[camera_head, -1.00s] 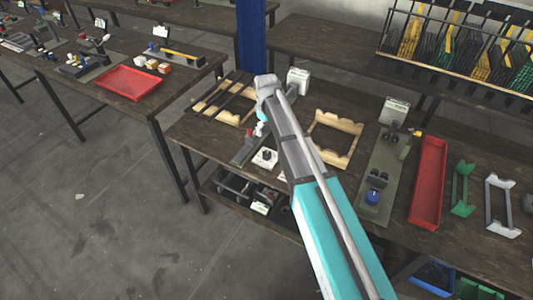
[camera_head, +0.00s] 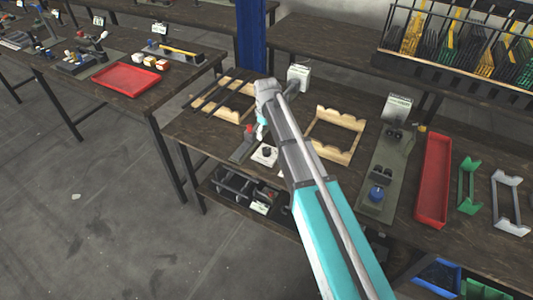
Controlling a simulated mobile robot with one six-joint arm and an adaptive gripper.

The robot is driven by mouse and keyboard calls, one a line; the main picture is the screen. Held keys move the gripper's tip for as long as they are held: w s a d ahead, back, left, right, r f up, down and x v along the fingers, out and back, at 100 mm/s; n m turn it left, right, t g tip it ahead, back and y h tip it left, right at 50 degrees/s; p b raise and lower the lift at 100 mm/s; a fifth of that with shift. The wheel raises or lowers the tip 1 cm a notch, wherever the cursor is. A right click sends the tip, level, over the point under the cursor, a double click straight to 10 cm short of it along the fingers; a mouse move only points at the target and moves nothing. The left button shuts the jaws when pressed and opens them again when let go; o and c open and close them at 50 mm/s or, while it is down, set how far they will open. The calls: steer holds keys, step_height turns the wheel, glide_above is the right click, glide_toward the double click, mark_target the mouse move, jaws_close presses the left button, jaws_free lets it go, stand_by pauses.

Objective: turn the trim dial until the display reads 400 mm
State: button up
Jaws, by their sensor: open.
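My arm reaches in from the bottom right over the middle workbench. My gripper (camera_head: 261,132) is at its far end, small and partly hidden by my wrist, with open jaws and nothing seen in them. A white square plate with a dark round knob (camera_head: 267,152) lies just below and right of it, apart from it as far as I can tell. This may be the trim dial. A blue knob (camera_head: 376,193) stands on a grey-green fixture further right. White boxes (camera_head: 299,74) and (camera_head: 397,106) stand behind; any display reading is too small to read.
A grey fixture with a red part (camera_head: 249,129) lies left of the plate. Wooden frames (camera_head: 337,134) lie on the bench, and a red tray (camera_head: 433,180) sits to the right. A blue post (camera_head: 250,36) rises behind.

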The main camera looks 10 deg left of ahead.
mark_target(267, 149)
steer(key=shift+f+b, duration=4.45)
steer(key=shift+f, duration=0.25)
steer(key=c, duration=1.1)
steer(key=shift+c, duration=0.2)
